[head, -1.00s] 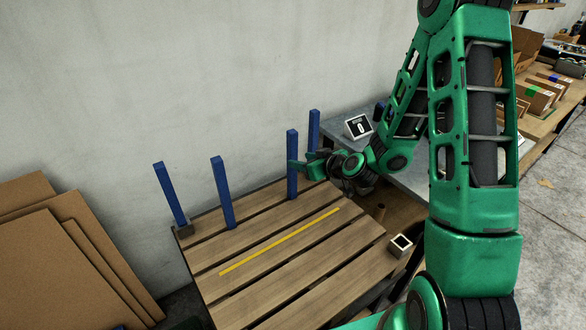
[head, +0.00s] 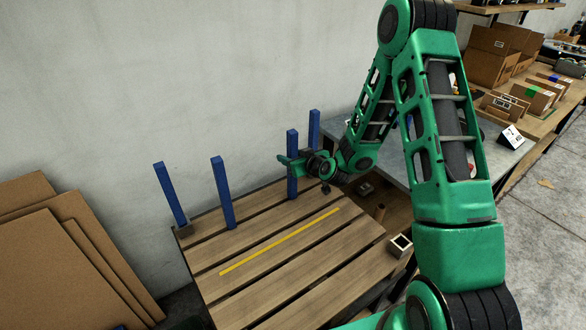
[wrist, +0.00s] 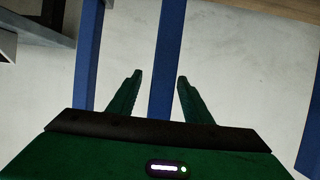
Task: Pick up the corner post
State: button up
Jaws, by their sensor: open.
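Several upright blue posts stand along the wall side of the slatted wooden pallet (head: 262,262) in the head view. They include a far-left post (head: 170,193), a second post (head: 223,192), a third post (head: 292,188) and a farther one behind it (head: 314,128). I cannot tell which is the corner post meant. My gripper (head: 283,159) is open at mid-height by the third post. In the wrist view my fingers (wrist: 160,78) are apart, with a blue post (wrist: 168,45) lined up between them. Whether it lies between them or beyond is unclear. Its lower part is hidden.
The wall is close behind the posts. Another post (wrist: 88,50) shows left in the wrist view and one at its right edge (wrist: 312,135). A grey table (head: 405,165) lies beyond the pallet, and cardboard sheets (head: 60,260) lean at left. A yellow strip (head: 280,241) marks the pallet.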

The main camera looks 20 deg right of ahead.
jog(key=x, duration=0.3)
grip_shut()
jog(key=shift+r, duration=0.1)
